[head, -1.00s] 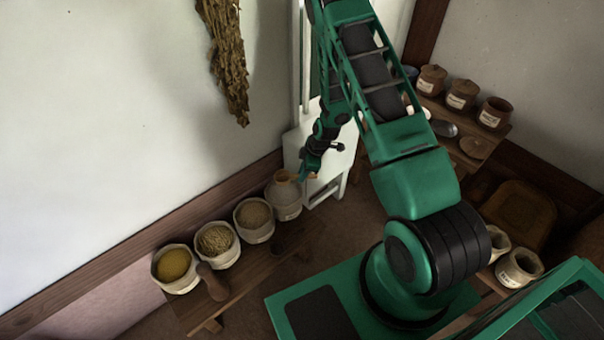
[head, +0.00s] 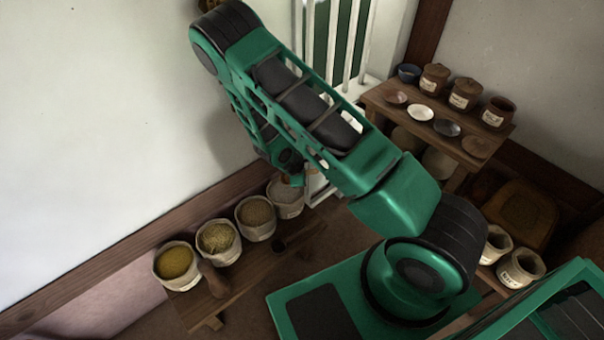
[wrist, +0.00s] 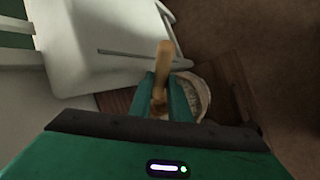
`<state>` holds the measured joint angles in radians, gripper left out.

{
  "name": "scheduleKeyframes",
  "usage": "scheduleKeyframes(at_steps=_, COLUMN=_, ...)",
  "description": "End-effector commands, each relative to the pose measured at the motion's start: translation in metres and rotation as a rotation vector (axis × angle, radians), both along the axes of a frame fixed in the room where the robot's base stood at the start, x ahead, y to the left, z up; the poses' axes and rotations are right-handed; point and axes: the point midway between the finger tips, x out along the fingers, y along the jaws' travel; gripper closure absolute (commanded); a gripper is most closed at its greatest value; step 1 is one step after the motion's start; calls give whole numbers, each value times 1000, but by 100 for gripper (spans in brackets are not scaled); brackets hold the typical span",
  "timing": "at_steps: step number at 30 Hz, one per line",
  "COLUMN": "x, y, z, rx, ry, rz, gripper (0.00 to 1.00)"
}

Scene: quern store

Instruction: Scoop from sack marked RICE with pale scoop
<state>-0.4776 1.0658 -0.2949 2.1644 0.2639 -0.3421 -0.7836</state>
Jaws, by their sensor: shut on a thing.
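My gripper (wrist: 160,94) is shut on the pale scoop (wrist: 165,58), a tan wooden one whose handle sticks up between the green fingers. The scoop's lower end is mostly hidden by the fingers and my wrist. Just behind the fingers in the wrist view is a whitish sack (wrist: 203,94), partly covered. It looks like the sack at the right end of the row (head: 291,208) in the head view. Its label is too small to read, so I cannot tell if it says RICE. My arm hides most of the gripper there.
Three other open sacks stand on the low bench (head: 207,313): yellow (head: 175,263), straw-coloured (head: 217,238) and brown (head: 256,214). A wooden scoop (head: 214,279) and a dark one (head: 280,246) lie before them. White furniture (wrist: 110,50) stands close beside the gripper. A table (head: 405,118) holds jars and dishes.

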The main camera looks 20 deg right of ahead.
Motion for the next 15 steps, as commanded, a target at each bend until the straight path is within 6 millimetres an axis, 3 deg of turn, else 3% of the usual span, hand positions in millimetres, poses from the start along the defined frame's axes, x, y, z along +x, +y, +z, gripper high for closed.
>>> scheduleKeyframes(at_steps=15, x=-2, y=6, z=-2, rx=-304, ry=-98, rz=0, gripper=100)
